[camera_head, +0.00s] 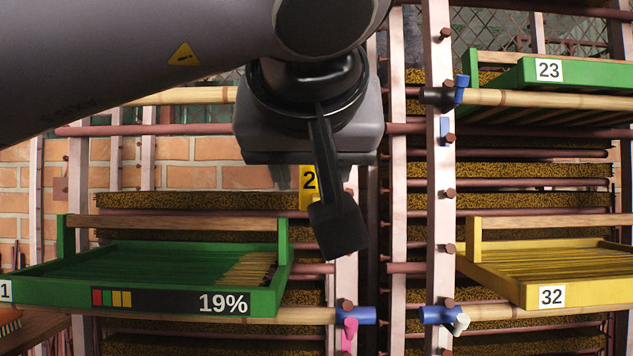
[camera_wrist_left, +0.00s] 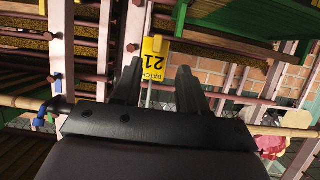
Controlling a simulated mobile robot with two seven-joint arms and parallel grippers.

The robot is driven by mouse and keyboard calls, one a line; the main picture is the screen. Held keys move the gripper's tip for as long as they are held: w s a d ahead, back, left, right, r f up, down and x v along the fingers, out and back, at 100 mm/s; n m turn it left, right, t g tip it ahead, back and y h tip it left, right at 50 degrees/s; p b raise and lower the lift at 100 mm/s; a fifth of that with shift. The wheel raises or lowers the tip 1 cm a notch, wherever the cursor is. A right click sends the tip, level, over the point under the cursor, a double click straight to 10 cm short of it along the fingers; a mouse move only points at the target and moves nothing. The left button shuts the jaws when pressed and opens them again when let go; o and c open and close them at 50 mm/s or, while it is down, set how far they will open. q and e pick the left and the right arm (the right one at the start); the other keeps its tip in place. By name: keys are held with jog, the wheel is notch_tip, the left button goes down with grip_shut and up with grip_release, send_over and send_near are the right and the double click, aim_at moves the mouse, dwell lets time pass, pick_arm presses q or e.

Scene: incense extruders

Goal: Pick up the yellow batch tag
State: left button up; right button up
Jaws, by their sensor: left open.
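The yellow batch tag (camera_head: 308,181) hangs by a pale upright post, and its lower part shows below my left wrist in the head view. In the left wrist view the tag (camera_wrist_left: 153,58) reads "BATCH 21", turned sideways, and lies between and just beyond the fingertips. In the left wrist view the two fingers of the gripper (camera_wrist_left: 159,78) stand apart. I cannot tell the exact gap to the tag. My right gripper is not in view.
A green tray (camera_head: 150,295) marked 19% sits at left, below my arm. A yellow tray (camera_head: 595,290) numbered 32 and a green tray (camera_head: 600,75) numbered 23 sit at right. Upright posts (camera_head: 440,190) with pegs and bamboo rails surround the gripper.

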aim_at(317, 195)
pick_arm(q)
jog(key=x, duration=0.4)
jog(key=b+x, duration=0.1)
jog(key=x, duration=0.1)
jog(key=shift+d+f, duration=0.3)
jog(key=shift+f, duration=0.05)
grip_shut()
